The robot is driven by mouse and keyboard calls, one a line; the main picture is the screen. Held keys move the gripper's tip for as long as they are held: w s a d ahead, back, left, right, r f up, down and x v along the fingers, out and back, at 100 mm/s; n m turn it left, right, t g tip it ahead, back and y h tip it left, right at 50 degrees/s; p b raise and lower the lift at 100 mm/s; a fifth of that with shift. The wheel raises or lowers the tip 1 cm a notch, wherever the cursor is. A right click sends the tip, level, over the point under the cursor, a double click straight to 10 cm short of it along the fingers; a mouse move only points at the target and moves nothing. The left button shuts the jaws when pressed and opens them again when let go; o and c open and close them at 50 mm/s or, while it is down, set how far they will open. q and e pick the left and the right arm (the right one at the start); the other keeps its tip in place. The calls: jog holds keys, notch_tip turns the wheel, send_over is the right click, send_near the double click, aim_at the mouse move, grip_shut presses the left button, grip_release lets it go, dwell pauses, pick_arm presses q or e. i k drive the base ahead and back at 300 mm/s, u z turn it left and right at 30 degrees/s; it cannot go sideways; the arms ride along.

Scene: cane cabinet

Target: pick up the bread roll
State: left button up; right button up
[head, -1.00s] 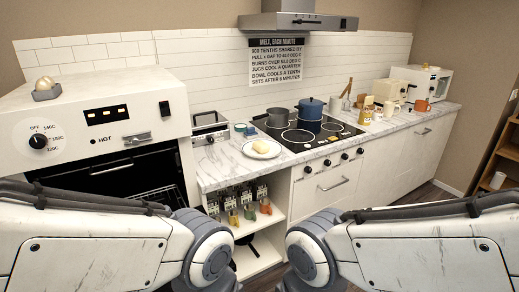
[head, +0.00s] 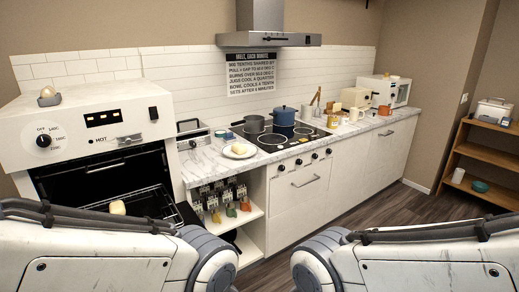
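A pale yellow, rounded lump (head: 239,148) lies on a white plate (head: 240,153) on the counter, left of the cooktop. A small pale tan piece (head: 117,207) sits on the wire rack (head: 150,200) in the open oven at the left. Both could be bread; at this size I cannot tell which is the bread roll. Only the upper links of my two arms show, at the bottom left and bottom right. Both grippers are outside the head view.
The oven (head: 95,130) stands open at left. A blue pot (head: 284,116) and a grey pan (head: 254,124) stand on the cooktop (head: 280,140). Several jars sit on a shelf under the counter. A wooden shelf (head: 483,153) stands at right; the floor before it is clear.

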aim_at(238, 148)
jog(key=z, duration=0.55)
jog(key=i, duration=1.15)
jog(key=z, duration=0.5)
jog(key=i, duration=1.35)
jog(key=u, duration=0.55)
jog(key=i, duration=0.7)
jog(key=u, duration=1.35)
jog(key=i, duration=0.7)
jog(key=u, duration=0.7)
